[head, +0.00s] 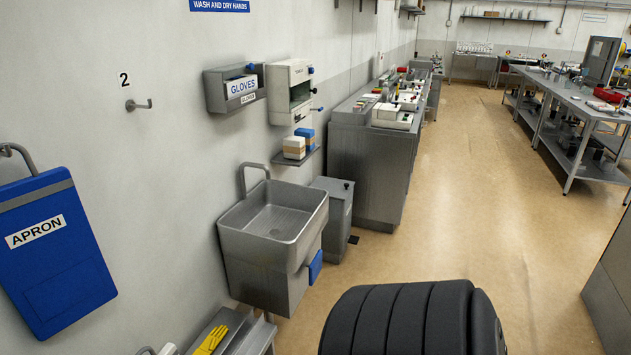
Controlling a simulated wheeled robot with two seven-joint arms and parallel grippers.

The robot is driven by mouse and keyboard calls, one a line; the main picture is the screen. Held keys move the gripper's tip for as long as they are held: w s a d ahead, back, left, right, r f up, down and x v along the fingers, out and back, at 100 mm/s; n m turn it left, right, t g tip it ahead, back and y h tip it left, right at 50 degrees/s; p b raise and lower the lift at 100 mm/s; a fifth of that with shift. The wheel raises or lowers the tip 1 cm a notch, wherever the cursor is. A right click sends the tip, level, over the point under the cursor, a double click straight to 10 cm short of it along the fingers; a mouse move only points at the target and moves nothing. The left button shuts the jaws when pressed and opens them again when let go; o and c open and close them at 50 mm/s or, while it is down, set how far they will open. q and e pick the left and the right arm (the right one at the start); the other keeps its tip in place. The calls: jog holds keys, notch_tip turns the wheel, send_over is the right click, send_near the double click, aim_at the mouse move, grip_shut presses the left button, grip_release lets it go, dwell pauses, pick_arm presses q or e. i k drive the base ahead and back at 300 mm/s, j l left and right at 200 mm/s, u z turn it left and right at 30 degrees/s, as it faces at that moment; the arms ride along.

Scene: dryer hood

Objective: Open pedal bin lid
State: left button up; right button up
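The pedal bin (337,222) is a narrow grey metal box on the floor, between the sink and a long grey cabinet. Its flat lid (330,186) looks shut, with a small black knob near its right edge. A small dark pedal (353,239) sticks out at floor level on the bin's right side. The sink hides part of the bin's left and lower body. Neither of my grippers is in view.
The grey sink (265,262) stands close in front of the bin, with a blue panel (315,267) on its side. The grey cabinet (368,175) adjoins behind. A shelf (298,157) with small boxes hangs above. Open tan floor (440,220) lies to the right.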

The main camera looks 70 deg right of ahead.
aim_at(338, 188)
jog(key=z, duration=2.3)
jog(key=i+l+z, duration=0.25)
jog(key=i, duration=0.25)
jog(key=i+z, duration=0.3)
jog(key=i, duration=0.15)
jog(key=i+z, duration=0.1)
jog(key=i, duration=1.8)
jog(key=i+l+u, duration=0.15)
jog(key=i+u, duration=0.3)
jog(key=i, duration=0.15)
jog(key=i+l+u, duration=0.4)
jog(key=i, duration=0.15)
jog(key=i+l+u, duration=0.45)
jog(key=i, duration=0.1)
